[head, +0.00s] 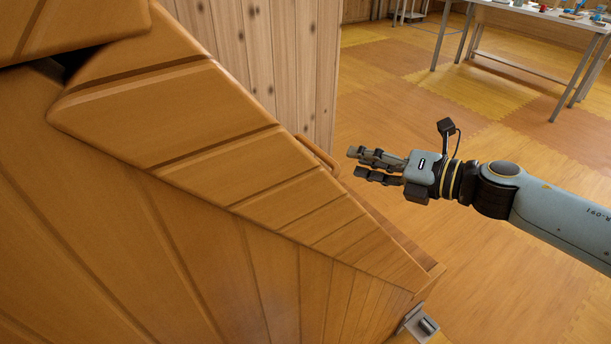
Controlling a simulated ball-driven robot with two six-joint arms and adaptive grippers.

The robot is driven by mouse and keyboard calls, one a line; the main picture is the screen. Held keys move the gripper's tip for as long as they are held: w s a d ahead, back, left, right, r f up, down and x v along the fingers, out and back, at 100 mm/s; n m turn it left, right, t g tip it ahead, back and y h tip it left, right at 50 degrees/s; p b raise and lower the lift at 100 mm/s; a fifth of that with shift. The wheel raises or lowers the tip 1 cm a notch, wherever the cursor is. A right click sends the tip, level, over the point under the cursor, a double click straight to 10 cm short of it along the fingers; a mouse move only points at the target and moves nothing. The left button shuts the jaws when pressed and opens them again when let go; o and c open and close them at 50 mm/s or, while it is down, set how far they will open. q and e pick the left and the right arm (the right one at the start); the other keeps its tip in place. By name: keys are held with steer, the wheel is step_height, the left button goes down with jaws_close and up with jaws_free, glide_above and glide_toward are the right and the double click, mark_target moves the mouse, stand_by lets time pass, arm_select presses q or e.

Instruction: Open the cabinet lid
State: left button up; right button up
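The wooden cabinet (200,240) fills the left and lower part of the head view, very close and seen at a slant. A broad band of orange planks (190,110) runs diagonally along its upper edge; I cannot tell for certain whether this is the lid or how far it is open. A small raised wooden bar (318,152), perhaps a handle, shows at the far edge of the band. My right gripper (352,163) is just right of that bar, with a gap between its fingers and nothing held. It appears apart from the cabinet. My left gripper is not in view.
A pale plank wall or panel (275,60) stands behind the cabinet. A table (540,18) with small items is at the upper right. A small grey metal piece (425,325) shows by the cabinet's lower right corner. The tiled floor (400,100) between is clear.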

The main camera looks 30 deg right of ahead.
mark_target(318, 149)
steer(key=x, duration=1)
steer(key=shift+w+f, duration=0.3)
steer(key=shift+f, duration=0.05)
jaws_close()
